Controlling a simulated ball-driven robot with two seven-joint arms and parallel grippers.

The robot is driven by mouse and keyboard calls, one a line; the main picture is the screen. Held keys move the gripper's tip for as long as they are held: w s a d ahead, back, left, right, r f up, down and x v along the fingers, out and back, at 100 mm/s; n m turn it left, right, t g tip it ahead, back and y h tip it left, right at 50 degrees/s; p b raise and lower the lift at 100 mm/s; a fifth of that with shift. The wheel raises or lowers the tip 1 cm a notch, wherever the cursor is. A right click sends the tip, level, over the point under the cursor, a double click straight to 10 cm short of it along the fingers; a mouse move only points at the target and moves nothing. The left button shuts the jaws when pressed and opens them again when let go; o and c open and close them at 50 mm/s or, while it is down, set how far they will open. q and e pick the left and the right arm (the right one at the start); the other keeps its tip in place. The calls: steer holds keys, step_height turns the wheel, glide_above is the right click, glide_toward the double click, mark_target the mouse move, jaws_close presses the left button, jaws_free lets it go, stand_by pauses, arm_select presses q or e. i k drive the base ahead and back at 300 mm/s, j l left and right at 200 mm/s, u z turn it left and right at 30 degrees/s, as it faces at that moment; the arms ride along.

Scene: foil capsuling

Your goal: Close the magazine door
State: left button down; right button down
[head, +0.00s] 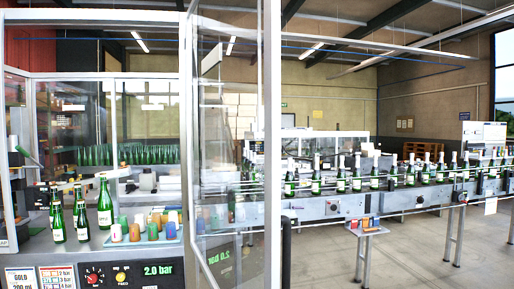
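A tall glass door (272,150) with a pale grey metal frame stands open in the head view, swung out toward me from the machine's right front post. Its glass mirrors the front panel and its readout. To its left is the machine cabinet's front opening, framed by a grey post (187,60). Which door the task calls the magazine door is not labelled; this is the one seen standing open. Neither of my grippers is in view.
Green bottles (105,206) and a tray of coloured caps (153,222) stand inside the cabinet. Below is a control panel (120,275) reading 2.0 bar. A conveyor (400,197) with several bottles runs to the right, with a small stand (366,228) before it. The floor (420,255) at lower right is mostly clear.

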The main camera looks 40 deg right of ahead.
mark_target(274, 220)
steer(key=l+u, duration=0.1)
steer(key=l, duration=0.65)
steer(key=k+l, duration=0.1)
steer(key=l, duration=0.6)
steer(key=l+u, duration=0.15)
steer(key=l, duration=0.8)
steer(key=u, duration=0.2)
